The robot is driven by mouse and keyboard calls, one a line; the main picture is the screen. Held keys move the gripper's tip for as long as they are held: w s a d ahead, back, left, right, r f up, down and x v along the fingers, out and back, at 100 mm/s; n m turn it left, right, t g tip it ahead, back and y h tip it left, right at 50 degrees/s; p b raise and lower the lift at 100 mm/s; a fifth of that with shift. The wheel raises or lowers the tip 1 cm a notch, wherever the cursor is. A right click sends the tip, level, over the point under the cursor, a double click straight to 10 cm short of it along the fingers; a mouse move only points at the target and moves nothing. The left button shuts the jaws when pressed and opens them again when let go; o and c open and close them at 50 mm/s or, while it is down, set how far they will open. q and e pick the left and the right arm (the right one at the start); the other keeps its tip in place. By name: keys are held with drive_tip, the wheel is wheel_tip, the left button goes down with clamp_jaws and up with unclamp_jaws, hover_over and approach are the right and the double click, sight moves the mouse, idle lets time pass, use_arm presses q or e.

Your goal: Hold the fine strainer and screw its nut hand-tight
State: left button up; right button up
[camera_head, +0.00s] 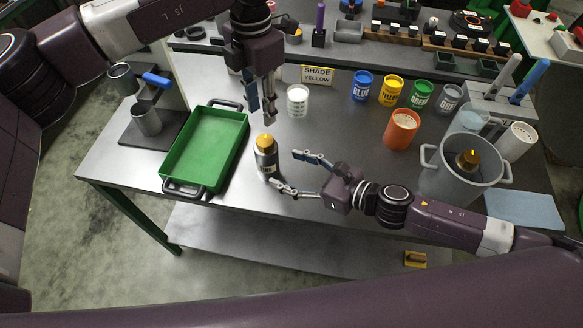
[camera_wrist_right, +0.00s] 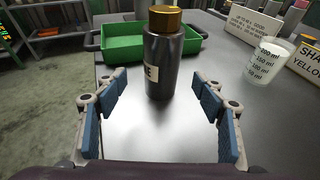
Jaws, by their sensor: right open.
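The fine strainer (camera_head: 266,165) is a dark upright cylinder on the table, just right of the green tray. Its pale label shows only a last letter E in the right wrist view (camera_wrist_right: 161,60). Its brass-coloured nut (camera_head: 264,141) sits on top, also seen in the right wrist view (camera_wrist_right: 165,19); how tight it is cannot be told. My right gripper (camera_head: 293,171) is open and comes from the right, its fingers pointing at the strainer, which stands ahead between them and apart from the pads. My left gripper (camera_head: 262,116) points down above and behind the strainer, fingers apart and empty.
The green tray (camera_head: 203,148) lies close on the left. A white beaker (camera_head: 297,101) and the yellow sign (camera_head: 317,75) stand behind. An orange cup (camera_head: 402,129) and a grey pot (camera_head: 459,173) holding a brass-topped part (camera_head: 467,158) are on the right.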

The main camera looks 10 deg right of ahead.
sight(268, 161)
drive_tip(key=shift+w+a, duration=0.15)
drive_tip(key=shift+w, duration=0.15)
drive_tip(key=x, duration=0.7)
drive_tip(key=shift+w+f, duration=0.1)
clamp_jaws()
drive_tip(key=c, duration=0.7)
unclamp_jaws()
drive_tip(key=c, duration=1)
